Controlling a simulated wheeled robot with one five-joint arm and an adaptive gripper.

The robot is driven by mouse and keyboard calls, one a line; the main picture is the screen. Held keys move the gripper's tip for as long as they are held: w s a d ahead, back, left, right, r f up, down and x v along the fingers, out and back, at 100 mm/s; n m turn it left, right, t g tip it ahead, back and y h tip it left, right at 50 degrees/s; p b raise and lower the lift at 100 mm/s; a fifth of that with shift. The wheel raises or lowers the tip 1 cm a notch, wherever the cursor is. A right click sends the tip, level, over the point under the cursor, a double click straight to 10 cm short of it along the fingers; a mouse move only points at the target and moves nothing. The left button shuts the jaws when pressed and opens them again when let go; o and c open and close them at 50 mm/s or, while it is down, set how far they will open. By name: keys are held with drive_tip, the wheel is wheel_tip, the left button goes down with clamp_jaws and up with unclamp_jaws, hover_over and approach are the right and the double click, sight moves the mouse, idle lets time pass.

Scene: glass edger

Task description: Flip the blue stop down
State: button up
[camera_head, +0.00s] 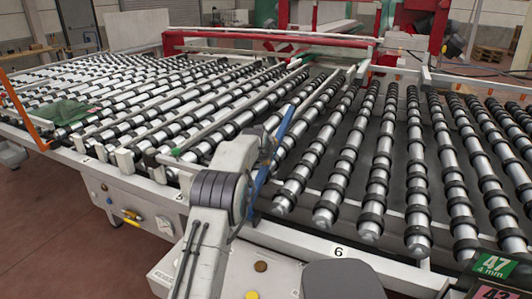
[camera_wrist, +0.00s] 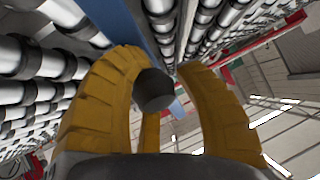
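The blue stop (camera_head: 285,122) is a thin blue bar standing tilted upward among the rollers in the head view, its lower part (camera_head: 260,180) partly behind my arm. In the wrist view the blue bar (camera_wrist: 137,22) runs from the top edge down behind my fingers. My gripper (camera_wrist: 178,74) has yellow curved fingers, spread apart. A dark round knob (camera_wrist: 155,90) shows between them, close to the left finger with a gap to the right one. Whether a finger touches it cannot be told. In the head view my arm hides the gripper.
The roller conveyor (camera_head: 380,175) with black-ringed metal rollers fills the area around the stop. Its white front rail (camera_head: 300,240) bears the number 6. A green sheet (camera_head: 66,111) lies on the left rollers. A red frame (camera_head: 270,38) stands behind. Green and pink number cards (camera_head: 495,265) are at lower right.

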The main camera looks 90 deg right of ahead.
drive_tip(key=shift+o, duration=1.4)
drive_tip(key=shift+s+a+f+y, duration=0.3)
drive_tip(key=shift+f, duration=0.35)
drive_tip(key=shift+a, duration=0.1)
drive_tip(key=shift+s, duration=0.15)
drive_tip(key=shift+r, duration=0.1)
drive_tip(key=shift+w+r, duration=0.15)
drive_tip(key=shift+w, duration=0.1)
drive_tip(key=shift+v, duration=0.85)
drive_tip(key=v, duration=1)
drive_tip(key=shift+s+a, duration=0.1)
drive_tip(key=shift+a, duration=0.05)
